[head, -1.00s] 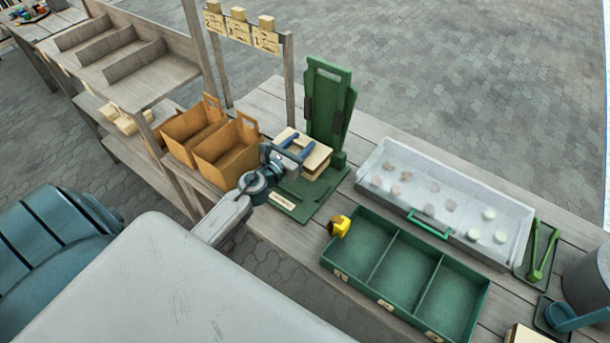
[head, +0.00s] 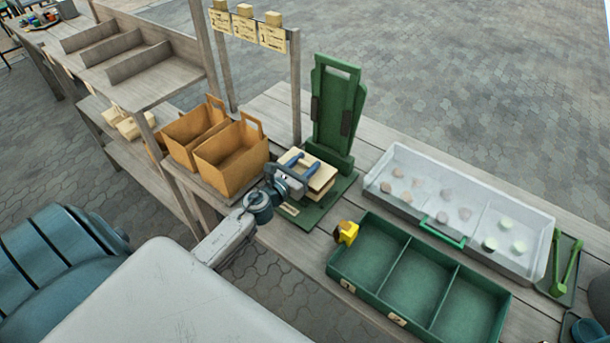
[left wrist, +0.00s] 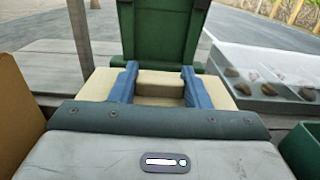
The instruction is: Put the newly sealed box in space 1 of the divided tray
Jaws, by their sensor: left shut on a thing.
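A pale cream box (head: 321,179) sits on the base of the green press-like stand (head: 337,110). My left gripper (head: 303,163) is shut on the box, its blue fingers on either side of a raised part. The box also shows between the fingers in the left wrist view (left wrist: 160,88). The green divided tray (head: 389,235) lies to the right, with three empty-looking compartments and number labels on its front edge. The labels are too small to read surely. My right gripper is not in view.
A yellow object (head: 346,232) sits at the tray's left corner. A clear-lidded white bin (head: 460,205) with several round pieces stands behind the tray. Two brown paper bags (head: 232,160) stand left of the stand. Green tongs (head: 567,264) lie at the right.

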